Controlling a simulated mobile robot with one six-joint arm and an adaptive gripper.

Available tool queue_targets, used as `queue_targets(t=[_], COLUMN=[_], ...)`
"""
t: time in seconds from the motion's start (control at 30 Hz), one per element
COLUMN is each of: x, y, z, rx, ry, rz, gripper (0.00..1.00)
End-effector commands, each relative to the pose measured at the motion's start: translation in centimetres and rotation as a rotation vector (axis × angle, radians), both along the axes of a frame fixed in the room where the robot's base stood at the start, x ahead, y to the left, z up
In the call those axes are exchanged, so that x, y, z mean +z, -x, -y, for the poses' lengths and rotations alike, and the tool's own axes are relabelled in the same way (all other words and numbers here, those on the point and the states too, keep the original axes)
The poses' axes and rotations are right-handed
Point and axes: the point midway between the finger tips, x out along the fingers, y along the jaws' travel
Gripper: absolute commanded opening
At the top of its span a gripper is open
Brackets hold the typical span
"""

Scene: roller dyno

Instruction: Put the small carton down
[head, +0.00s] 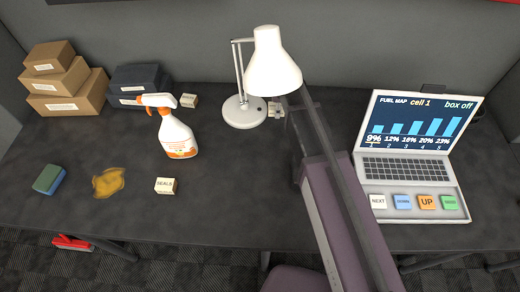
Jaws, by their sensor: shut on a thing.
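A small pale carton (275,110) with dark marks shows just right of the lamp's base, at the end of my arm. My gripper (285,110) is dark, partly hidden under the lamp head and by my own arm, and is shut on this carton. I cannot tell whether the carton touches the table. Another small carton (165,186), labelled SEALS, stands near the front of the dark table (225,210). A similar small carton (189,100) stands at the back, beside the dark boxes.
A white desk lamp (273,65) stands close to my gripper. A laptop-like console (415,170) is right. The centre-left front is clear.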

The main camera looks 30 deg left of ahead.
Motion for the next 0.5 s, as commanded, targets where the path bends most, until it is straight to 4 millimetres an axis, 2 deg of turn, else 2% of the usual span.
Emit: queue_targets(t=[0.1,0.5], x=[-0.05,-0.06], y=[-0.68,-0.73], z=[-0.66,-0.55], rx=[-0.034,-0.039], ry=[0.000,0.000], rz=[0.000,0.000], gripper=[0.04,0.04])
